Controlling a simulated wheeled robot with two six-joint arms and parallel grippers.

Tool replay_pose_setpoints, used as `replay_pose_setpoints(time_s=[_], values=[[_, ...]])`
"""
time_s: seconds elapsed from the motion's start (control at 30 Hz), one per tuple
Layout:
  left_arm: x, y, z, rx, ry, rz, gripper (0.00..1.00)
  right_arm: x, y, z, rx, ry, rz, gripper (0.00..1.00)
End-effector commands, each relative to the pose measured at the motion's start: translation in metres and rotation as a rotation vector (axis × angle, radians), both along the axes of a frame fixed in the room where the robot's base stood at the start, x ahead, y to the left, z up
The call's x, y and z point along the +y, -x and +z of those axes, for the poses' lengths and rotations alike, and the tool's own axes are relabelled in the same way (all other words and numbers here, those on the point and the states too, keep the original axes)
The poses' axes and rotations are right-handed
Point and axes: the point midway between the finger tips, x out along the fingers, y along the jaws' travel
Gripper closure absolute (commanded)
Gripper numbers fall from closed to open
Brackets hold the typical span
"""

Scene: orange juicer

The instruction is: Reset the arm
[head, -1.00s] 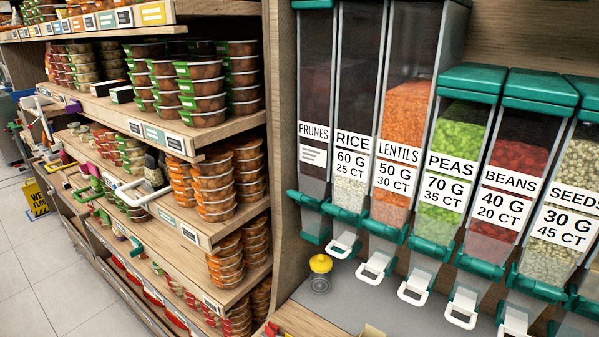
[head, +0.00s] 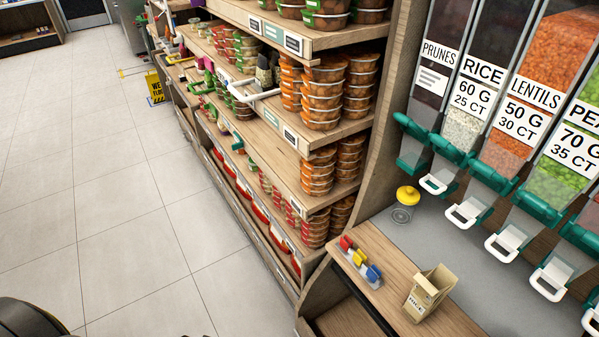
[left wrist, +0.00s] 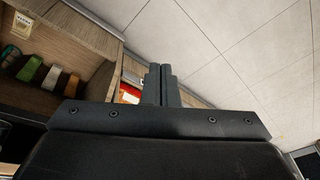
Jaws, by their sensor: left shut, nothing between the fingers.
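My left gripper (left wrist: 160,84) shows in the left wrist view with its two dark fingers together and nothing between them. It is over the floor beside the wooden shelving, apart from any object. In the head view, a dark rounded part of my own body is at the lower left corner, and neither gripper can be made out. My right gripper is in neither view.
Dispensers, including the rice one (head: 469,105), stand behind. Shelves of stacked tubs (head: 322,95) run along the aisle.

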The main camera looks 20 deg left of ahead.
Motion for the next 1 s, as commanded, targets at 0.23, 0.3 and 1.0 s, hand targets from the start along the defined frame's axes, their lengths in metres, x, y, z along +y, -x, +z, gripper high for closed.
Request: replay_pose_setpoints(time_s=[0.23, 0.3, 1.0], values=[[0.0, 0.035, -0.088, 0.049, 0.014, 0.001, 1.0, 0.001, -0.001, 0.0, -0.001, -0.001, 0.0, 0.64], [-0.001, 0.048, -0.11, 0.061, 0.018, 0.001, 1.0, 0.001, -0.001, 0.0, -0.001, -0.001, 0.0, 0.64], [-0.013, 0.163, -0.203, 0.133, 0.04, -0.002, 1.0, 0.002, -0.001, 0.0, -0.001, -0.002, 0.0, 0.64]])
